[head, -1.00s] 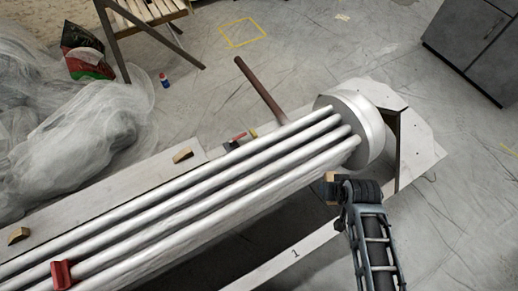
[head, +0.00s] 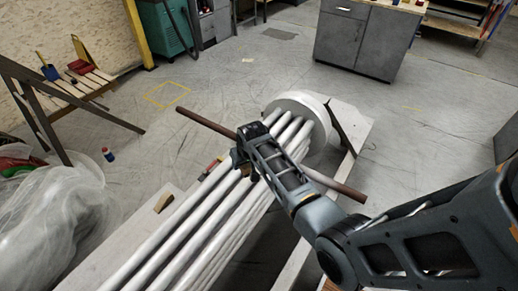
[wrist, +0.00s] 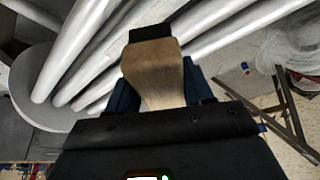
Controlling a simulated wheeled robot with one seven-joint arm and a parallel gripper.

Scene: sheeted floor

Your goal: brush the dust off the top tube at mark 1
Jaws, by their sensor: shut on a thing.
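Several long silver tubes (head: 200,222) run in a bundle to a round pale end disc (head: 302,104) in the head view. My gripper (head: 240,160) is over the tubes, a little short of the disc. In the wrist view my gripper (wrist: 160,98) is shut on a brush (wrist: 152,66), with a tan wooden body and a black end. The tubes (wrist: 95,50) pass behind the brush there. I cannot tell whether the brush touches a tube. In the head view my arm hides the brush and part of the tubes. I cannot make out mark 1 or any dust now.
A brown rod (head: 335,187) crosses under the bundle and sticks out on both sides. A wooden wedge (head: 163,203) sits on the board left of the tubes. Crumpled plastic sheeting (head: 55,225) lies at left. A grey cabinet (head: 365,42) stands behind. The floor beyond the disc is clear.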

